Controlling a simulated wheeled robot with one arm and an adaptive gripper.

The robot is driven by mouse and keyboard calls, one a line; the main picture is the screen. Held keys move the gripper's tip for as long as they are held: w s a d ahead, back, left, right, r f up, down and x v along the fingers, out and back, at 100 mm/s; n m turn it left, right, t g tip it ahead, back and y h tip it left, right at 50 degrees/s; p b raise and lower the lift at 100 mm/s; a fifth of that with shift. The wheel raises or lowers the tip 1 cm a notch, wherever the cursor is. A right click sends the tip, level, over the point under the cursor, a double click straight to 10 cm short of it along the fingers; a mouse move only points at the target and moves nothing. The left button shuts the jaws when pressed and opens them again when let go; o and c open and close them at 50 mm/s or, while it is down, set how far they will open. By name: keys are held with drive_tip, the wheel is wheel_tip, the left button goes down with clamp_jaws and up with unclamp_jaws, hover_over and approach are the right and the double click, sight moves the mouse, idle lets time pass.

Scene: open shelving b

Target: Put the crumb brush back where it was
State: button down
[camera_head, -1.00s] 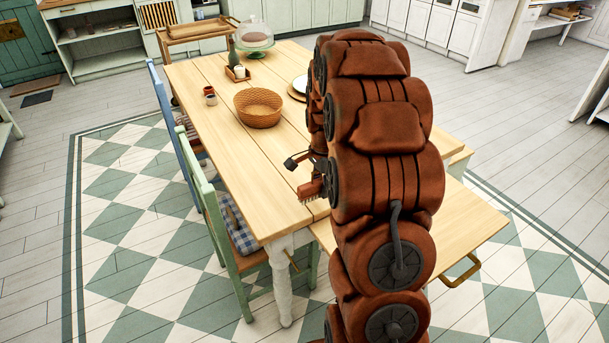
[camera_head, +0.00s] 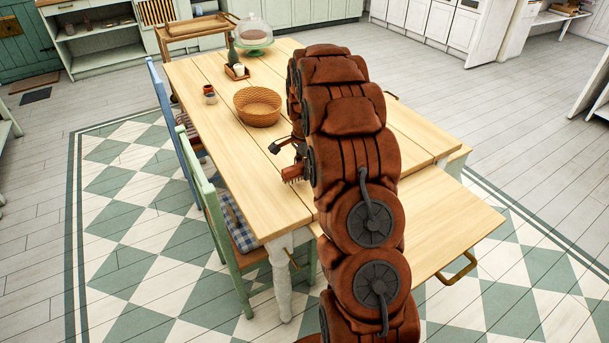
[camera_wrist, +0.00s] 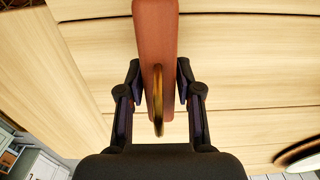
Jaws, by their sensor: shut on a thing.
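The crumb brush (camera_wrist: 155,40) has a reddish-brown wooden body with a brass-coloured ring at its end. In the wrist view it stands between the two dark fingers of my gripper (camera_wrist: 159,80), which is shut on it. In the head view the brush's brown body and bristles (camera_head: 292,174) show just left of my arm, over the near part of the wooden table (camera_head: 230,165). Part of my gripper (camera_head: 288,148) shows there too; the rest is hidden by my arm. I cannot tell how high the brush is above the tabletop.
A wicker basket (camera_head: 258,106), small cups (camera_head: 210,95), a bottle tray (camera_head: 237,71) and a glass-domed cake stand (camera_head: 254,35) stand on the table's left and far parts. A green chair (camera_head: 215,225) and a blue chair (camera_head: 165,110) line its left side.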

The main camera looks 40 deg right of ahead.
drive_tip(key=shift+s+f+p, duration=0.1)
drive_tip(key=shift+f+p, duration=0.2)
drive_tip(key=shift+f, duration=1.15)
drive_tip(key=shift+f, duration=0.15)
drive_tip(key=c, duration=0.8)
unclamp_jaws()
drive_tip(key=shift+o, duration=0.2)
